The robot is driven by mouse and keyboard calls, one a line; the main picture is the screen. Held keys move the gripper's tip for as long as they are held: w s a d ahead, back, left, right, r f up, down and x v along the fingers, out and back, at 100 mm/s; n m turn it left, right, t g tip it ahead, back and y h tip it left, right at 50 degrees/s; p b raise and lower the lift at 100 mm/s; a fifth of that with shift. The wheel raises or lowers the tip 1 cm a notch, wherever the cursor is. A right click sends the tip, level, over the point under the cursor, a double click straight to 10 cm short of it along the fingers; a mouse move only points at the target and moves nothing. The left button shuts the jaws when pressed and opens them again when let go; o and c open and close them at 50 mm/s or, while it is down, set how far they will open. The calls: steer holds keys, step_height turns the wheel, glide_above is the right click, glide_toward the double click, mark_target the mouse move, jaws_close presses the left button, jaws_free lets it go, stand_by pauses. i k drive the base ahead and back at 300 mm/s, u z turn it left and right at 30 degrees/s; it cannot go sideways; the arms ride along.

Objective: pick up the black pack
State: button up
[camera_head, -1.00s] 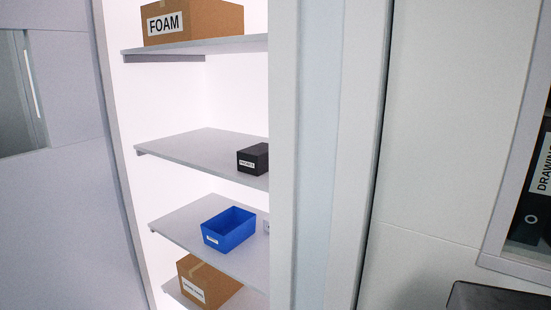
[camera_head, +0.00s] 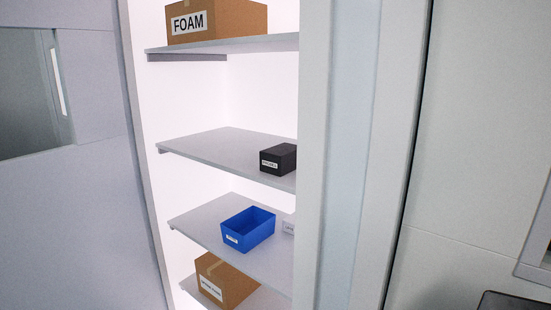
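The black pack (camera_head: 279,158) is a small dark box with a white label on its front. It sits at the right end of the middle shelf (camera_head: 215,146), close to the cabinet's right upright, which hides part of the shelf there. The label's text is too small to read. My gripper is not in view.
A cardboard box marked FOAM (camera_head: 218,20) stands on the top shelf. Another cardboard box (camera_head: 227,281) is at the bottom. The cabinet's right upright (camera_head: 318,160) borders the shelves.

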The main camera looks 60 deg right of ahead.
mark_target(280, 160)
steer(key=i, duration=0.95)
steer(key=z, duration=0.05)
